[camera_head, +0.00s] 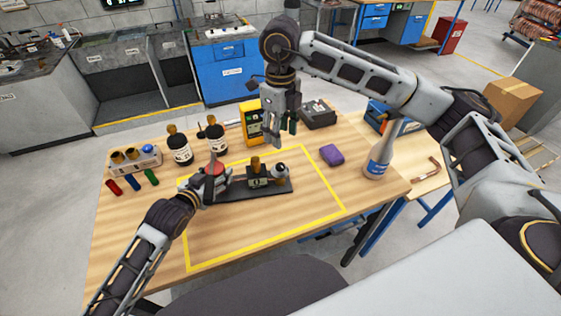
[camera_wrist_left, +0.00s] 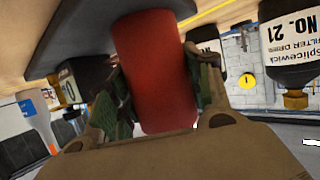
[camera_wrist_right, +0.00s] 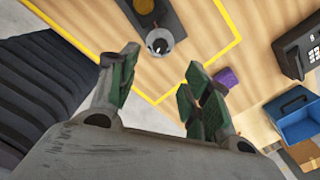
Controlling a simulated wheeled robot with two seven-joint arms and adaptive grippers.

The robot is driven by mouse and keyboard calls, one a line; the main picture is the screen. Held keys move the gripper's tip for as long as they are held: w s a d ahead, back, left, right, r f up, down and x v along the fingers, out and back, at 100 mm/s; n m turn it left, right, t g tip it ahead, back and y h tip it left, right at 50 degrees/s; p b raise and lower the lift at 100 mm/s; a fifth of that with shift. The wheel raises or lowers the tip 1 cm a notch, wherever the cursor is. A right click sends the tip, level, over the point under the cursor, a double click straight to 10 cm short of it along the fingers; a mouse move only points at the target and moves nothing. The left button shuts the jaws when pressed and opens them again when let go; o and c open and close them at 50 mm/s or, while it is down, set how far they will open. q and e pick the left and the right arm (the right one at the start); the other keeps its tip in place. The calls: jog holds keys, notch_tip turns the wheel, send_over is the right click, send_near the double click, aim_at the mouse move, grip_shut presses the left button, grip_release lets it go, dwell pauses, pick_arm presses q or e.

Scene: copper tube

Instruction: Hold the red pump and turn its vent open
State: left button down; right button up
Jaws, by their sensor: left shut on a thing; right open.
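The red pump (camera_head: 214,171) is an upright red cylinder at the left end of a dark base plate (camera_head: 235,191) on the table. My left gripper (camera_head: 211,184) is shut around it; in the left wrist view the red cylinder (camera_wrist_left: 155,75) fills the space between the fingers. A black block with a brass top (camera_head: 256,175) and a round grey fitting (camera_head: 280,171) stand on the plate to the right. I cannot tell which part is the vent. My right gripper (camera_head: 283,138) is open, empty and pointing down, above and beyond the plate; the grey fitting shows in its wrist view (camera_wrist_right: 160,40).
Two dark bottles (camera_head: 180,148) and a rack (camera_head: 137,160) stand at the back left. A yellow device (camera_head: 251,121) is behind the plate. The table's front is clear.

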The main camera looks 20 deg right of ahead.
aim_at(281, 165)
dwell(0.4)
jog(key=shift+f, duration=6)
jog(key=shift+c, duration=0.5)
jog(key=c, duration=1)
